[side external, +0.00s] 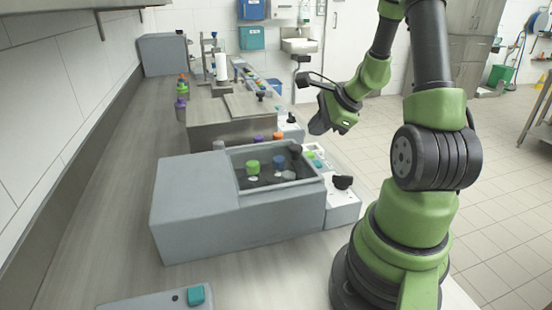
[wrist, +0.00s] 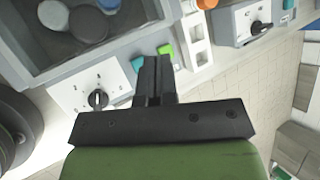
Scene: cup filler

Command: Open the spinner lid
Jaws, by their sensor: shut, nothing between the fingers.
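A grey box (side external: 205,205) stands on the bench and looks like the spinner. The well's corner with several discs (wrist: 88,24) also shows in the wrist view. I cannot make out a separate lid over it. My gripper (side external: 318,128) hangs in the air beyond and to the right of the box. In the wrist view its fingers (wrist: 155,62) are shut and empty, in front of the control panel with a green button (wrist: 166,51).
A panel with a black knob (side external: 343,182) is on the box's right side; the knob (wrist: 98,99) also shows in the wrist view. Another machine (side external: 215,128) stands behind the box. A grey unit with a teal button (side external: 196,295) is at the front.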

